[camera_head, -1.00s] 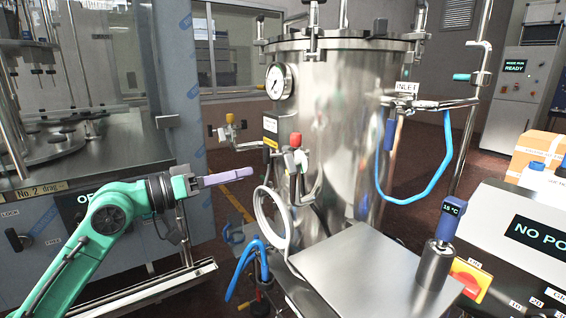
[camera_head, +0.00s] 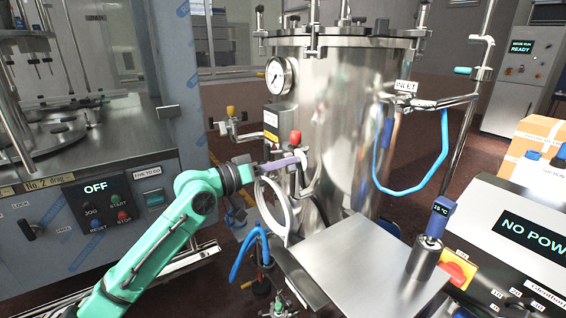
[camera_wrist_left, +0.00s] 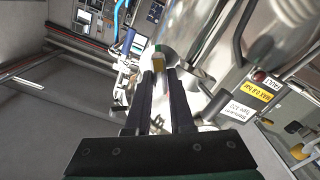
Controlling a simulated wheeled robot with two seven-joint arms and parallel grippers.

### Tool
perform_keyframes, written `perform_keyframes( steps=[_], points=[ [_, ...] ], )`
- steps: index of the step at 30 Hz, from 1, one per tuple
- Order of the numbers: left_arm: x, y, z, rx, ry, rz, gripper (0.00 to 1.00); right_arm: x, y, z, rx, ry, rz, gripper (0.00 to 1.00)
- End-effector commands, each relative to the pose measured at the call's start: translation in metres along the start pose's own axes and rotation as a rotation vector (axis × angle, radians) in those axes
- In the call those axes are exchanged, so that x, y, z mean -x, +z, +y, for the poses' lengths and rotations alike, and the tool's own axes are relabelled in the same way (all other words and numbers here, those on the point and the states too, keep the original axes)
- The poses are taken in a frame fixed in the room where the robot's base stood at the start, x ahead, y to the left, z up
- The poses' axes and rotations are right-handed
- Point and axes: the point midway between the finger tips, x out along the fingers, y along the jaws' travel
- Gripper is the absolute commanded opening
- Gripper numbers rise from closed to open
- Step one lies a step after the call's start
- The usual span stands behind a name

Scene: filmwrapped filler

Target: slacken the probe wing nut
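I cannot clearly make out a wing nut. A blue handheld probe with a "15 °C" display (camera_head: 443,208) stands in a metal cylinder. My right gripper is not in view.
A pale hose loop (camera_head: 262,205) and a blue hose (camera_head: 240,255) hang below the gripper. A bare steel tabletop (camera_head: 345,262) lies in front of the vessel. A machine panel reading "OFF" (camera_head: 95,187) stands at left. A pressure gauge (camera_head: 280,75) sits above.

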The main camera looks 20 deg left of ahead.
Motion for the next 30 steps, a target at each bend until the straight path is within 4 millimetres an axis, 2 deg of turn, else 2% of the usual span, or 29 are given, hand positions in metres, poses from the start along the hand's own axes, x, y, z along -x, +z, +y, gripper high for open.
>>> perform_keyframes(
  steps=[14, 20, 30],
  points=[
    [0.000, -0.001, 0.001, 0.062, 0.000, -0.001, 0.00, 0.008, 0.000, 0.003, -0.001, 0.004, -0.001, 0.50],
    [0.000, -0.003, 0.001, 0.179, 0.000, -0.001, 0.00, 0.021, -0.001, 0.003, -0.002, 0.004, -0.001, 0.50],
    [0.000, -0.003, 0.000, 0.487, -0.001, -0.001, 0.00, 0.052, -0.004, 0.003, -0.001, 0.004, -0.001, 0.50]
  ],
)
